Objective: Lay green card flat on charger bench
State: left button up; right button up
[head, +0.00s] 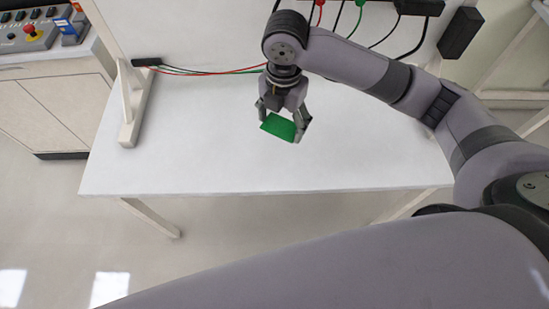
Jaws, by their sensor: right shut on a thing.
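The green card (278,127) is between the fingers of my right gripper (284,122), which is shut on it. The card is a small flat green piece, seen a little tilted. The white bench (180,165) lies below it, and the card is over the middle of its top. I cannot tell whether the card touches the bench top or hangs just above it. My left gripper is not in the head view.
Red, green and black cables (205,72) run across the back left of the bench. Black boxes (461,33) hang at the back right. A control panel (38,35) stands on a cabinet at the far left. The bench top around the card is clear.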

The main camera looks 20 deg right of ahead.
aim_at(275, 159)
jog(key=n, duration=0.2)
jog(key=w+r+n, duration=0.1)
jog(key=n, duration=0.1)
jog(key=a+r+n, duration=0.1)
jog(key=shift+w+r+n, duration=0.2)
jog(key=shift+w+n, duration=0.1)
jog(key=shift+n, duration=0.1)
jog(key=shift+f, duration=0.15)
notch_tip(275, 159, down, 20)
jog(key=shift+r+p, duration=0.25)
jog(key=shift+p, duration=0.1)
jog(key=o, duration=0.4)
jog(key=shift+f, duration=0.15)
jog(key=o, duration=0.5)
notch_tip(275, 159, up, 12)
jog(key=shift+r, duration=0.2)
